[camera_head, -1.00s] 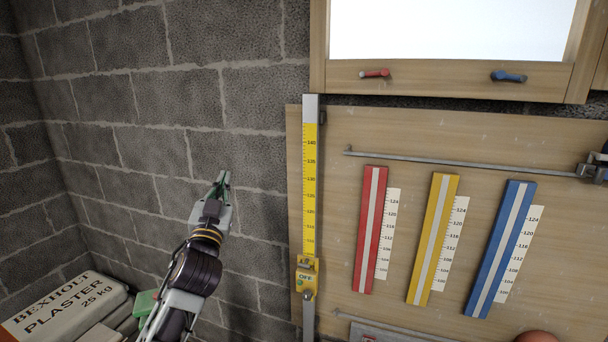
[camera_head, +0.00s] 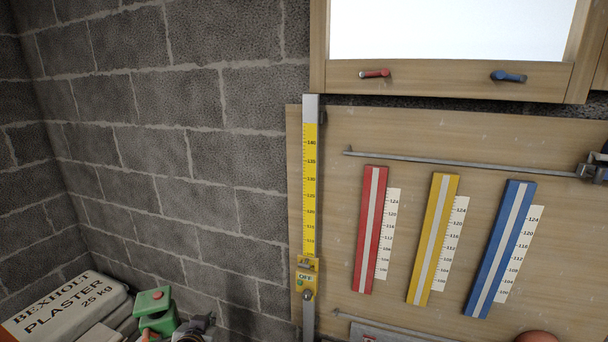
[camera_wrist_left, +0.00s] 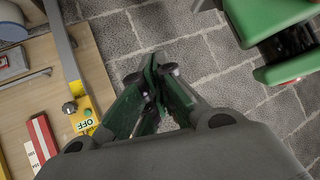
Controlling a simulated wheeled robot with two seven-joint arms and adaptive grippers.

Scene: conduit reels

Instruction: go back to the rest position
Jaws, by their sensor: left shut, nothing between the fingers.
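My left gripper (camera_wrist_left: 162,88) shows in the left wrist view with its green fingers shut and nothing between them. It is in front of the grey block wall, apart from the wooden board. In the head view only a small grey and dark part of my left arm or hand shows at the bottom edge, beside a green device with a red button (camera_head: 152,300); its fingers cannot be made out there. My right gripper is not in view.
A wooden board (camera_head: 480,135) carries a yellow height gauge (camera_head: 310,190) and red (camera_head: 370,230), yellow (camera_head: 433,240) and blue (camera_head: 500,250) bars. A plaster bag (camera_head: 65,305) lies at lower left. The block wall (camera_head: 180,170) between them is clear.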

